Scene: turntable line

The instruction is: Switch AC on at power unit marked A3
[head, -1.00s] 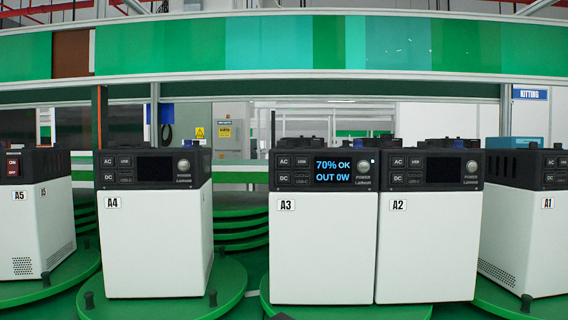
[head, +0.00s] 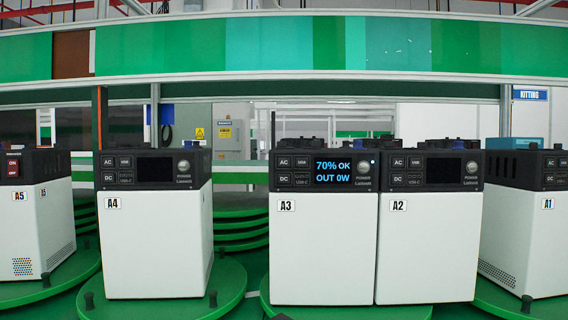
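The power unit marked A3 (head: 322,245) stands upright on a green turntable in the middle of the head view. It has a white body and a black top panel. Its lit display (head: 333,172) reads "70% OK" and "OUT 0W". Its AC button (head: 284,161) is at the upper left of the panel, above the DC button (head: 284,179). Its POWER knob (head: 364,168) is right of the display, with a small light lit near it. Neither of my grippers is in view.
Unit A2 (head: 427,250) stands right against A3 with a dark display. Units A4 (head: 155,245) and A5 (head: 35,225) stand to the left, A1 (head: 535,235) to the right. A4's green turntable (head: 225,288) shows below it. A green overhead panel spans the top.

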